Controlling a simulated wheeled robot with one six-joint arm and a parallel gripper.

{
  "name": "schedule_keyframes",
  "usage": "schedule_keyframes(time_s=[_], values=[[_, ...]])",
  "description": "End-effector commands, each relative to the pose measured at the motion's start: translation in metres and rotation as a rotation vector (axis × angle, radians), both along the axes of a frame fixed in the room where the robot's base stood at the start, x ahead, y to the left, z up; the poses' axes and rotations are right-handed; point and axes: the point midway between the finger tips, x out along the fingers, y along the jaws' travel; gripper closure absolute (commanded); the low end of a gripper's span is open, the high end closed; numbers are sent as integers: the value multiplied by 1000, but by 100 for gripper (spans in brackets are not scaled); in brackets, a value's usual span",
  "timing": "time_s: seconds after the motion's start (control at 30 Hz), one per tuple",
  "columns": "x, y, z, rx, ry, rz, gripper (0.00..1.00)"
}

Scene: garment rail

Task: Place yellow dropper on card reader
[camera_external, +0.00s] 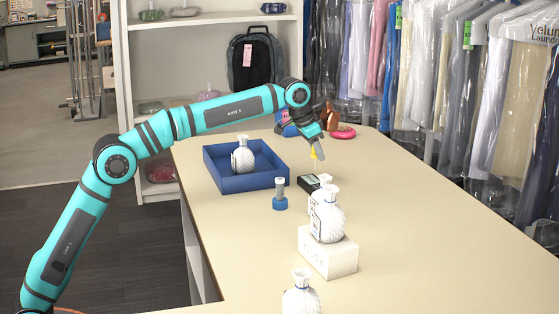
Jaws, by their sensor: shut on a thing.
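My gripper (314,146) is at the end of the teal arm, pointing down above the far middle of the counter. It is shut on the yellow dropper (314,155), a small yellow bulb with a thin pale stem hanging below. The card reader (309,183) is a small black device on the counter, just below the dropper and partly hidden by a white bottle in front of it. The dropper appears above the card reader. I cannot tell whether the stem's tip touches the reader.
A blue tray (245,185) holding a white bottle (243,157) is to the left. A small blue-based vial (280,196) stands near it. White bottles stand at the front, one on a white block (327,254). A pink round item (342,132) lies behind. The counter's right side is clear.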

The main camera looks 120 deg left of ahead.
Motion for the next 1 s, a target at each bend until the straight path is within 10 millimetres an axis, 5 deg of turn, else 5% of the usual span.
schedule_keyframes(time_s=[0.3, 0.7, 0.73, 0.8, 1.0], values=[[0, 0, -34, -1, 1, 0, 98], [0, 0, -39, 0, 0, 0, 98], [0, 0, -39, 0, 0, 0, 74], [0, 0, -39, 0, 0, 0, 60], [0, 0, -39, 0, 0, 0, 56]])
